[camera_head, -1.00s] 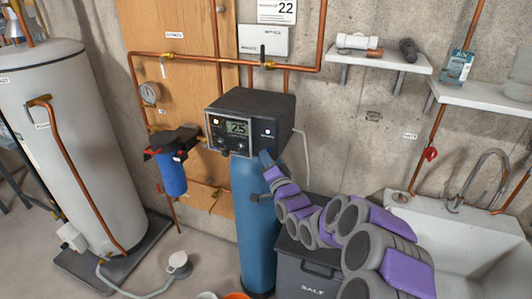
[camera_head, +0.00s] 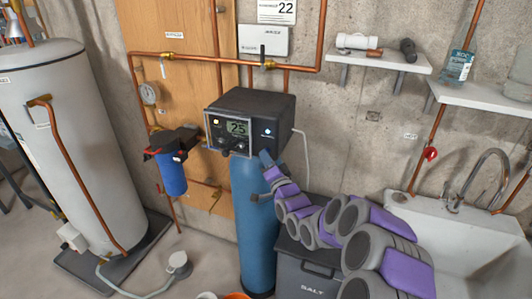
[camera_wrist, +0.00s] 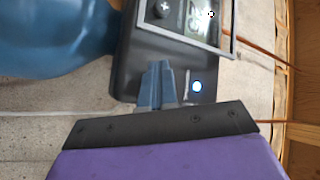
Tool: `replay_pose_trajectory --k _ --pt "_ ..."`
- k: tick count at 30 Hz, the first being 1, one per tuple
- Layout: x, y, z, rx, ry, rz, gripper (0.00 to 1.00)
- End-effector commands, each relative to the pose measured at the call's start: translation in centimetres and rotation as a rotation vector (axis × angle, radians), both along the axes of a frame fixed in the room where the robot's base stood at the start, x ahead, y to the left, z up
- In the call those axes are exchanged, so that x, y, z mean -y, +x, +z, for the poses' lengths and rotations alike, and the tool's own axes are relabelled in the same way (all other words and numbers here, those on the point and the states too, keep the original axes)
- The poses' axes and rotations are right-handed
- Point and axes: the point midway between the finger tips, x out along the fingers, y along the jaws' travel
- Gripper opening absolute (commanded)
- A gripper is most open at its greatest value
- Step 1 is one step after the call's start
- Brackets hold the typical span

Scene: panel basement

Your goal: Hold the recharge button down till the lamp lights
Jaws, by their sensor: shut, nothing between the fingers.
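The black control box (camera_head: 250,108) sits on top of a blue tank (camera_head: 255,225), its front panel facing me with a lit display (camera_head: 238,128). A small bright round spot with a blue tint (camera_head: 267,132) is on the panel's right part; it also shows in the wrist view (camera_wrist: 197,86). A small pale yellow spot (camera_head: 216,122) is at the panel's upper left. I cannot read which is the recharge button or lamp. My gripper (camera_head: 266,157) is shut and empty, just below the panel's right part. In the wrist view its fingertips (camera_wrist: 157,66) appear beside the bright spot, not over it.
A dark salt bin (camera_head: 310,270) stands right of the tank, under my arm. A blue filter (camera_head: 172,172) and copper pipes (camera_head: 220,60) are left and above. A white sink (camera_head: 440,225) is at right. A white cylinder (camera_head: 60,140) stands far left.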

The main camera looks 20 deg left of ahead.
Motion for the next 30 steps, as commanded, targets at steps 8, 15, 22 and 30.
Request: replay_pose_trajectory --k 8,15,22,30 --pt "0.0 -0.6 0.1 0.001 0.001 -0.001 0.00" --pt "-0.1 -1.7 0.1 0.001 0.001 0.000 0.00" --pt "-0.1 -1.7 0.0 0.001 0.001 0.000 0.00" --pt "-0.2 -3.2 0.0 -0.001 0.000 0.001 0.00"
